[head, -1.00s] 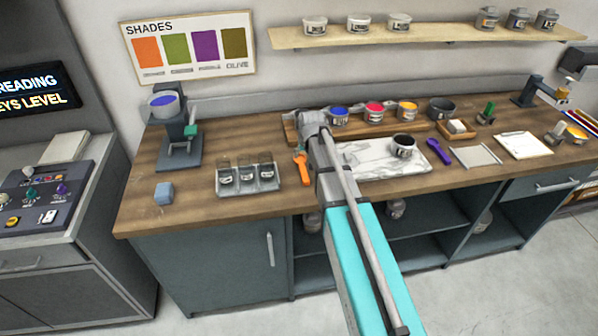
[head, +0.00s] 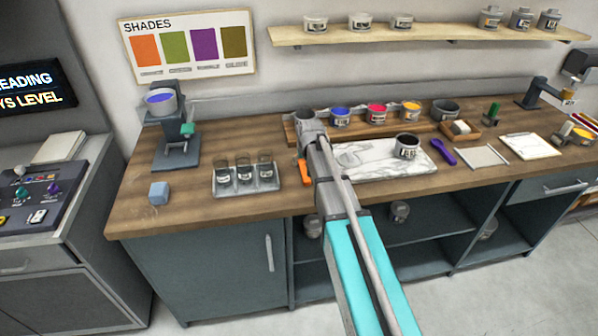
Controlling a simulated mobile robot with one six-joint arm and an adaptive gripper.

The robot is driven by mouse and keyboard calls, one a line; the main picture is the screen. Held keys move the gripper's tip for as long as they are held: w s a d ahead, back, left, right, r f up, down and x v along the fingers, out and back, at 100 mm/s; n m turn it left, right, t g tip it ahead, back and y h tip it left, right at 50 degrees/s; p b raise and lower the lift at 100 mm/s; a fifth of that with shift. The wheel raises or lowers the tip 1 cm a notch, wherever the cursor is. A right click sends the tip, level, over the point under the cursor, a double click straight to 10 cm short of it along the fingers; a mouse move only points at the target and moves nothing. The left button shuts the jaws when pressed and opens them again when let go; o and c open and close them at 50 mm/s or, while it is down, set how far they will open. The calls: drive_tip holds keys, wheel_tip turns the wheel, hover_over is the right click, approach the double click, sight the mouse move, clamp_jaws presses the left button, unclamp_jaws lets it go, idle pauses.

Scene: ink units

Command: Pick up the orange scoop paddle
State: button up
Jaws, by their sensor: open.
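The orange scoop paddle (head: 304,172) lies on the wooden counter between the jar tray and the marble slab. My arm comes in from the bottom and covers the right side of the paddle's surroundings. My gripper (head: 307,140) is at the arm's far end, over the counter close to the paddle. It is open, but its fingers are mostly hidden by my wrist. I cannot tell how far the fingertips are from the paddle, and I see nothing held.
A tray of small jars (head: 246,190) stands left of the paddle. A marble slab (head: 370,166) with a dark-filled tub (head: 406,146) lies to the right. Several ink tubs stand behind, including a blue one (head: 340,118). A purple paddle (head: 443,152) lies farther right.

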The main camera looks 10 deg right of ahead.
sight(303, 168)
idle(0.3)
drive_tip(key=shift+b+x, duration=2.4)
drive_tip(key=shift+x, duration=0.2)
clamp_jaws()
